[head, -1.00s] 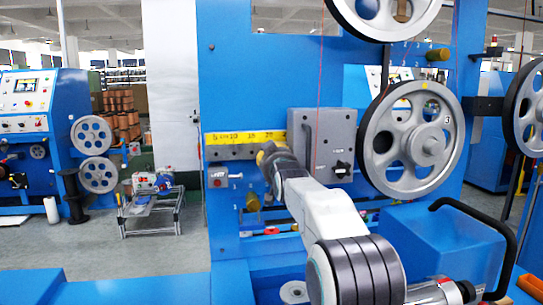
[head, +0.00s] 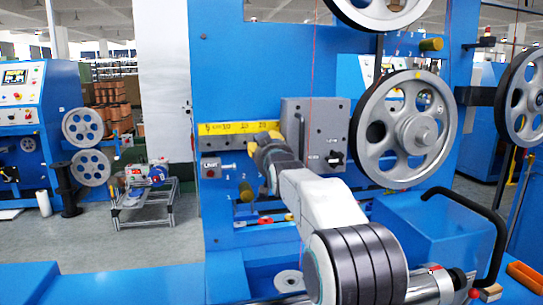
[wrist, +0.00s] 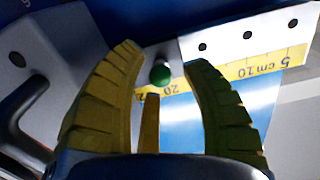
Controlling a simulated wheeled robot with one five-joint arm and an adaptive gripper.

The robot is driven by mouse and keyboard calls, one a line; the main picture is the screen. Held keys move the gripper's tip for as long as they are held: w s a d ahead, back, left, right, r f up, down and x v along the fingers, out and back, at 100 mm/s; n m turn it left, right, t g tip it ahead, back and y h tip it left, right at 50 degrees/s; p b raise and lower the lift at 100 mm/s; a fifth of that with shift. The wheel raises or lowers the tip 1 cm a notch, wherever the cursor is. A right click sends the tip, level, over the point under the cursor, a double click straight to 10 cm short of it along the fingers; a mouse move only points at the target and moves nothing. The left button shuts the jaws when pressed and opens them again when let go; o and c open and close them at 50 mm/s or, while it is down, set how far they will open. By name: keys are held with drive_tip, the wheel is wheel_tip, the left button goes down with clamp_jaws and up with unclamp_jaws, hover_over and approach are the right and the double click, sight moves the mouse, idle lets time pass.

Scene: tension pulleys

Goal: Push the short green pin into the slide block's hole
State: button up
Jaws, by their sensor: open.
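The short green pin (wrist: 160,74) shows its round green head in the wrist view, between the tips of my gripper's yellow fingers. My gripper (wrist: 163,58) is open, with a gap on both sides of the head. How deep the pin sits, and the hole itself, cannot be told. The grey slide block (head: 328,125) stands at the right end of the yellow scale in the head view; a grey block also shows at the left of the wrist view (wrist: 60,40). In the head view my gripper (head: 264,153) is just left of the block and hides the pin.
The yellow scale (head: 226,127) and a grey rail with holes (wrist: 247,35) run beside the pin. A large grey pulley (head: 405,130) stands right of the block. A red thread (head: 311,70) hangs before the panel. A black curved handle (head: 500,235) is at the lower right.

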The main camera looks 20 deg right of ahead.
drive_tip(key=v, duration=1)
drive_tip(key=shift+s, duration=0.2)
drive_tip(key=shift+a, duration=0.1)
drive_tip(key=s+a+f+n+g+y+p, duration=0.1)
drive_tip(key=s+a+g+p, duration=0.3)
drive_tip(key=s+p, duration=0.4)
drive_tip(key=s+a+f+n+g+y+p, duration=0.1)
drive_tip(key=s+a+g+p, duration=0.2)
drive_tip(key=s, duration=1.2)
drive_tip(key=s+a+f+n+g+y+p, duration=0.1)
drive_tip(key=s+a+f+g+y+p, duration=0.1)
drive_tip(key=s+a+g+p, duration=0.2)
drive_tip(key=s+g+p, duration=0.3)
drive_tip(key=s+p, duration=0.5)
drive_tip(key=p, duration=0.1)
drive_tip(key=shift+s+a+p, duration=0.15)
drive_tip(key=shift+a+p, duration=0.15)
drive_tip(key=shift+p, duration=0.05)
drive_tip(key=shift+d+r, duration=0.1)
